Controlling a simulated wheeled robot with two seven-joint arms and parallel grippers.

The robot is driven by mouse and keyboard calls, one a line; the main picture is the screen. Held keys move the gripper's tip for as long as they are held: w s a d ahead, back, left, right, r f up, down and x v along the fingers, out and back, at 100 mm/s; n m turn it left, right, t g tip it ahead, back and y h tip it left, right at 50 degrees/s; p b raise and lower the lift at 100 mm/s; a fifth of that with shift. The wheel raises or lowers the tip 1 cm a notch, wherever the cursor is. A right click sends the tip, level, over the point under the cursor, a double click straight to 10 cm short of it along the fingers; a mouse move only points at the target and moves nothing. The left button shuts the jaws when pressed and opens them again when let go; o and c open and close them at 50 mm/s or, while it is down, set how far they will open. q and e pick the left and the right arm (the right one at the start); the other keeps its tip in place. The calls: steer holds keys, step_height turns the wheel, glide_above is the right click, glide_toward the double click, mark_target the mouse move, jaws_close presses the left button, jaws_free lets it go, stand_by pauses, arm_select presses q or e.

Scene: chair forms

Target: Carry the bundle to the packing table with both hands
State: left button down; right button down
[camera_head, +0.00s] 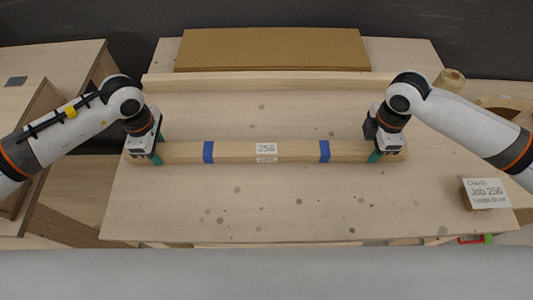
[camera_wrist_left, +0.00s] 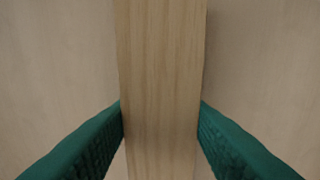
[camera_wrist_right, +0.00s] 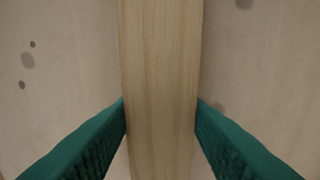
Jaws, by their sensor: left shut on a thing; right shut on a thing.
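The bundle (camera_head: 285,152) is a long wooden bar with two blue bands and a white label reading 256. It lies level across the speckled wooden table (camera_head: 270,210) in the head view; I cannot tell whether it touches the top. My left gripper (camera_head: 156,155) is shut on its left end, and my right gripper (camera_head: 378,153) is shut on its right end. In the left wrist view the bundle (camera_wrist_left: 161,80) runs between the green fingers. In the right wrist view the bundle (camera_wrist_right: 160,80) sits between the fingers the same way.
A brown board (camera_head: 272,50) lies at the back, with a long wooden strip (camera_head: 265,84) before it. A Job 256 card (camera_head: 486,193) stands on a block at the right. A tape roll (camera_head: 452,80) is at the back right. The table's front is clear.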

arm_select(q)
steer(key=c, duration=1.3)
jaws_free()
steer(key=shift+f, duration=0.35)
arm_select(e)
steer(key=c, duration=1.3)
jaws_free()
steer(key=shift+f, duration=0.35)
arm_select(q)
steer(key=o, duration=0.5)
steer(key=shift+r, duration=0.15)
arm_select(e)
steer(key=o, duration=0.5)
steer(key=shift+r, duration=0.15)
steer(key=shift+r, duration=0.2)
arm_select(q)
step_height(320, 180, up, 12)
arm_select(e)
step_height(320, 180, up, 12)
steer(key=shift+f, duration=0.2)
